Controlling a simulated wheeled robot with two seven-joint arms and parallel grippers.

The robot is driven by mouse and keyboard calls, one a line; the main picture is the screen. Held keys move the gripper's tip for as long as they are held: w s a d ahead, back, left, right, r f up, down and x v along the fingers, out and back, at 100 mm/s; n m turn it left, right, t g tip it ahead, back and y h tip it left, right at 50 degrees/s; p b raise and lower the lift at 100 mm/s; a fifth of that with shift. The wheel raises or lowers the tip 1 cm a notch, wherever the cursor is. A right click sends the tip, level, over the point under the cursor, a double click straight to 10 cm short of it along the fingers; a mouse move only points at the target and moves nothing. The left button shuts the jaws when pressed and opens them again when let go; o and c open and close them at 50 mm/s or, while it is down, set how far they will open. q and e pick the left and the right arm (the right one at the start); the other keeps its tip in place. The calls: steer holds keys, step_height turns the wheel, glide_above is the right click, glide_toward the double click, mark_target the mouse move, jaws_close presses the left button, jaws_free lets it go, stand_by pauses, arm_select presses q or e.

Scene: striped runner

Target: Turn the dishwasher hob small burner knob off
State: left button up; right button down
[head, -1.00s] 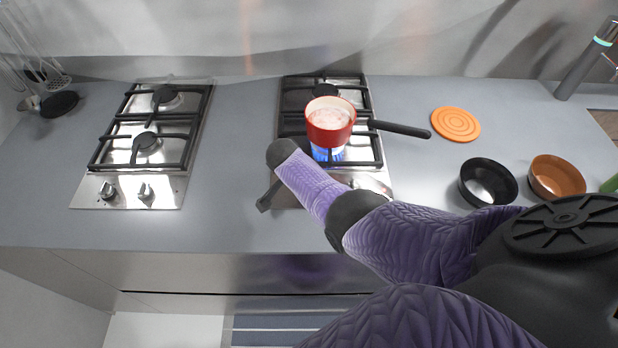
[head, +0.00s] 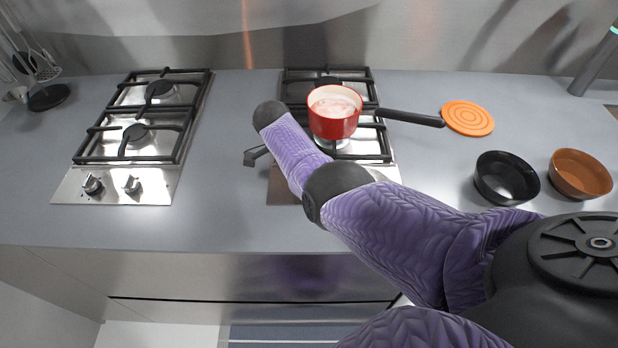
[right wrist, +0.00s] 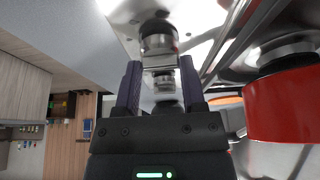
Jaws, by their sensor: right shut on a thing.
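My right gripper shows in the right wrist view (right wrist: 160,72), its two dark fingers shut on a metal hob knob (right wrist: 163,83). A second knob (right wrist: 157,38) stands just beyond it on the steel panel. In the head view only a dark tip of this gripper (head: 256,156) shows at the front left of the right hob (head: 284,190); my forearm hides the knobs. A red pot (head: 335,126) sits on the right hob's front burner, with no blue flame visible under it. The pot also shows in the right wrist view (right wrist: 283,105). My left gripper is not in view.
Another hob (head: 150,150) with two front knobs stands to the left. An orange trivet (head: 467,118), a black bowl (head: 505,180) and a brown bowl (head: 580,175) are to the right. The pot's black handle (head: 410,118) points right. The counter between the hobs is clear.

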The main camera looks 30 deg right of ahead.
steer(key=shift+m, duration=0.3)
steer(key=shift+c, duration=0.8)
jaws_free()
steer(key=shift+r, duration=0.25)
steer(key=p+v, duration=0.1)
steer(key=v, duration=0.8)
steer(key=shift+w+r+p, duration=0.2)
steer(key=shift+p, duration=0.1)
